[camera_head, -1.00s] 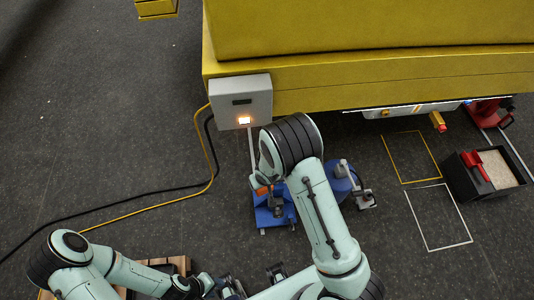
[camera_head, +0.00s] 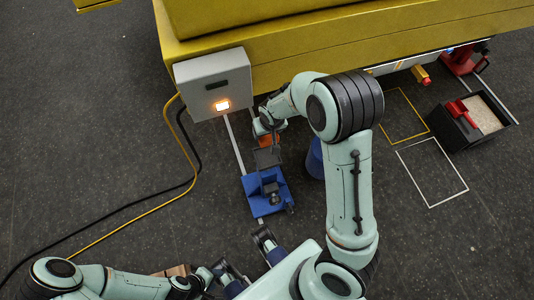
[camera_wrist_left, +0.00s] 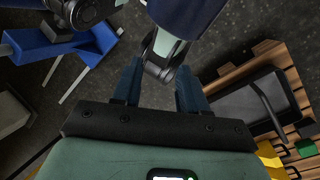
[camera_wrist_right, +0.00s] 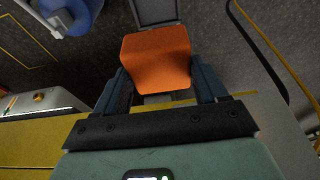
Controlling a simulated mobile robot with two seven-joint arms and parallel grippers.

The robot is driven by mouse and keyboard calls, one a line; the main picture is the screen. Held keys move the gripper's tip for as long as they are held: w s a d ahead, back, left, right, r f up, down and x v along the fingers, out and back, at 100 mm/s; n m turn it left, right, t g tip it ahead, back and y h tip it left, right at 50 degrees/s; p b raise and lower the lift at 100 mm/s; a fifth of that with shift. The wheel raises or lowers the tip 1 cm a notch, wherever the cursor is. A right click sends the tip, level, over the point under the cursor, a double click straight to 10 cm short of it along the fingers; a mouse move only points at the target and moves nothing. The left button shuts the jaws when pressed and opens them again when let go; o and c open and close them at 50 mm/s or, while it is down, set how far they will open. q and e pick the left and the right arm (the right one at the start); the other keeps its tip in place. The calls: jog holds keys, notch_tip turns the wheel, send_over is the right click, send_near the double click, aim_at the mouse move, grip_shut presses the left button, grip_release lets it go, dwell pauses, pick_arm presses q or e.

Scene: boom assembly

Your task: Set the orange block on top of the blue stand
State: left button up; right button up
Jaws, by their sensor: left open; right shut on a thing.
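The orange block (camera_head: 268,140) is between the fingers of my right gripper (camera_wrist_right: 160,85), which is shut on it; it fills the middle of the right wrist view (camera_wrist_right: 156,58). A dark grey plate (camera_head: 268,158) adjoins it; I cannot tell whether they are joined. A round blue body (camera_head: 315,160), seemingly the stand, is partly hidden behind my right arm; it also shows in the right wrist view (camera_wrist_right: 75,15), apart from the block. My left gripper (camera_head: 245,255) is open and empty near the lower middle.
A blue fixture with dark jaws (camera_head: 265,190) stands on the floor below the block. A grey box with a lit lamp (camera_head: 212,82) is on the yellow structure (camera_head: 280,50). Cables cross the floor at left. A black bin (camera_head: 465,125) stands at right.

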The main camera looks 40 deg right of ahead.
pick_arm(q)
jog(key=f+b, duration=0.1)
jog(key=w+f+b, duration=0.1)
jog(key=shift+f+t+b, duration=0.25)
jog(key=shift+t+b, duration=0.05)
jog(key=shift+b, duration=0.1)
pick_arm(e)
notch_tip(320, 180, down, 15)
jog(key=shift+w+f, duration=0.1)
jog(key=shift+f, duration=0.1)
jog(key=shift+f, duration=0.2)
jog(key=o, duration=1.2)
pick_arm(q)
jog(key=shift+w+f, duration=0.1)
jog(key=shift+f, duration=0.05)
